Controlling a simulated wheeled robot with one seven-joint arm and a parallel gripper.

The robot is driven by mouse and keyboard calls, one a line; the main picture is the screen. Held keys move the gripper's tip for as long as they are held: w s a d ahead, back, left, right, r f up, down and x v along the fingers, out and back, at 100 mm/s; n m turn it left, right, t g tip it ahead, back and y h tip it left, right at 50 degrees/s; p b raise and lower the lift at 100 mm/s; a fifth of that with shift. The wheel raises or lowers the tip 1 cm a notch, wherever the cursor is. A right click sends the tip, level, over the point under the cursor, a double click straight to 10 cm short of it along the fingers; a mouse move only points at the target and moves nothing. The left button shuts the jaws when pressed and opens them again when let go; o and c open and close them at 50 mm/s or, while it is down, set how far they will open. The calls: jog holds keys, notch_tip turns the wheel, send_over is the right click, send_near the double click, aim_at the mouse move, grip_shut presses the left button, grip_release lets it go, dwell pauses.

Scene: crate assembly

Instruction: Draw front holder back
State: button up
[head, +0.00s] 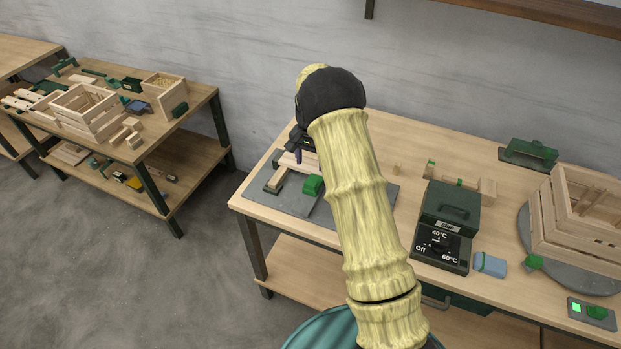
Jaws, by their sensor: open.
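A grey plate (284,201) lies on the left part of the wooden workbench (256,189). My gripper (298,157) is over the far left part of the plate, just behind the green block and close to the wooden pieces. It is open. My arm hides the plate's middle and part of the gripper. I cannot tell whether the fingers touch anything.
A dark green heater box (449,205) with a temperature dial stands right of my arm. A slatted crate (582,222) stands on a round grey turntable (575,276) at the right. Another table (200,96) with a crate and parts stands at the left.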

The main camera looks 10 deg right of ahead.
aim_at(310, 183)
notch_tip(310, 183, down, 9)
jog(key=p, duration=0.2)
jog(key=shift+f+p, duration=0.15)
jog(key=shift+p, duration=0.15)
